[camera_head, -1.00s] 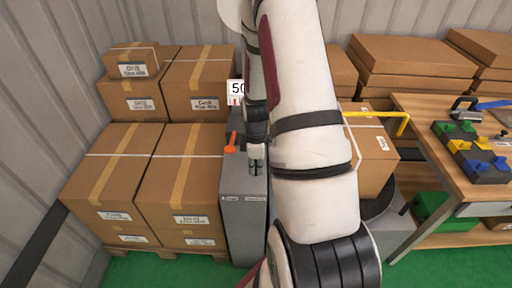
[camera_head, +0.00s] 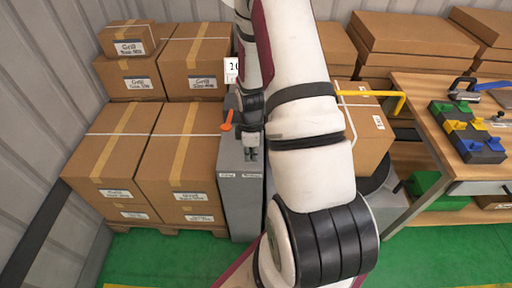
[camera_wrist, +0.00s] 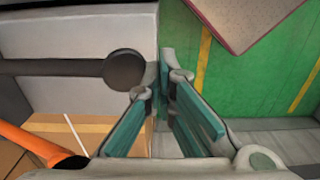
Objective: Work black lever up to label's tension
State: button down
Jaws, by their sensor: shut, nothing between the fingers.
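The grey machine (camera_head: 240,195) stands between the stacked boxes and my arm. The black lever (camera_wrist: 60,68), a dark rod with a round knob, shows at the left in the wrist view. Its knob (camera_wrist: 125,70) is just left of my fingers. My gripper (camera_head: 252,154) is over the machine's top in the head view. In the wrist view my gripper (camera_wrist: 166,88) is shut and empty, beside the knob; whether they touch I cannot tell. A white label (camera_head: 231,70) behind the machine starts with "2"; my arm hides the rest.
An orange handle (camera_head: 227,122) sticks out at the machine's left and also shows in the wrist view (camera_wrist: 30,142). Cardboard boxes (camera_head: 110,165) stand close on the left. A wooden workbench (camera_head: 425,110) and a yellow bar (camera_head: 375,95) are on the right. Green floor (camera_head: 430,245) is open in front.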

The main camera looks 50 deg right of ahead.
jog(key=s+a+r, duration=0.3)
jog(key=r, duration=0.8)
jog(key=shift+a, duration=0.15)
jog(key=shift+r, duration=0.1)
dwell(0.4)
